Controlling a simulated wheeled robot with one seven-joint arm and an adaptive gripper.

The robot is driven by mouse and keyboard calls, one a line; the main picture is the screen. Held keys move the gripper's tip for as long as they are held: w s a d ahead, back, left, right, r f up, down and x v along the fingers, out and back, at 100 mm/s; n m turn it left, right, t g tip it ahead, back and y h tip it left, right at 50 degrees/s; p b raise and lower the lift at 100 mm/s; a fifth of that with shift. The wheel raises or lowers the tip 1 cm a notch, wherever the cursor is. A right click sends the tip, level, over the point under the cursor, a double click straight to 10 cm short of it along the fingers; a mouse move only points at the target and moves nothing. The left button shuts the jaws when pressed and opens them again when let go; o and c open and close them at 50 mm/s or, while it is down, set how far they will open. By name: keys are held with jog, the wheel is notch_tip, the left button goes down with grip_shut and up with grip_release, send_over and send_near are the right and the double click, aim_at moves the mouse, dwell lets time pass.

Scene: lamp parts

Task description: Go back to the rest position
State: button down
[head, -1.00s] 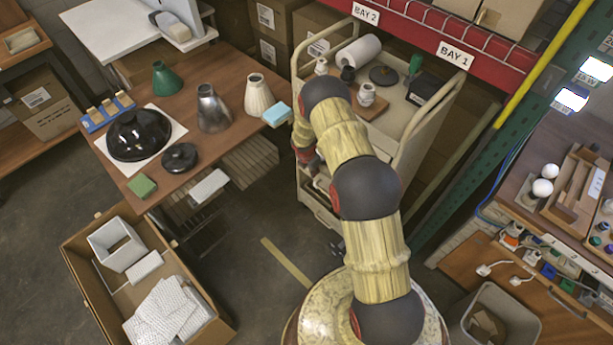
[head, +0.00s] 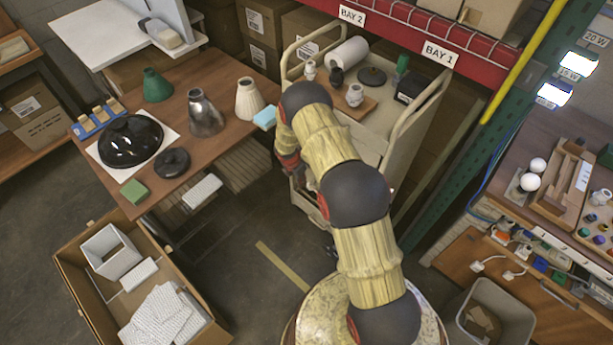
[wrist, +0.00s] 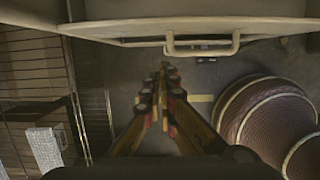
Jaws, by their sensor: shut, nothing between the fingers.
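My gripper (wrist: 168,85) is shut and empty in the wrist view. Its two fingers meet at the tips above the dark floor, below a beige cart drawer front with a handle (wrist: 200,46). In the head view my arm bends upward from its base and then down in front of the beige cart (head: 405,150). The fingertips are hidden there behind my arm.
The cart's top carries a paper roll (head: 347,53) and small lamp parts. An open cardboard box (head: 75,275) stands front left. A grey bin (head: 497,315) and a workbench are at the right. A green rack post (head: 470,150) stands behind my arm. Floor is clear between box and cart.

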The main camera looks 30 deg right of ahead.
jog(key=p+v, duration=0.2)
jog(key=v, duration=0.7)
jog(key=shift+w+r, duration=0.15)
jog(key=shift+r, duration=0.15)
jog(key=shift+d, duration=0.1)
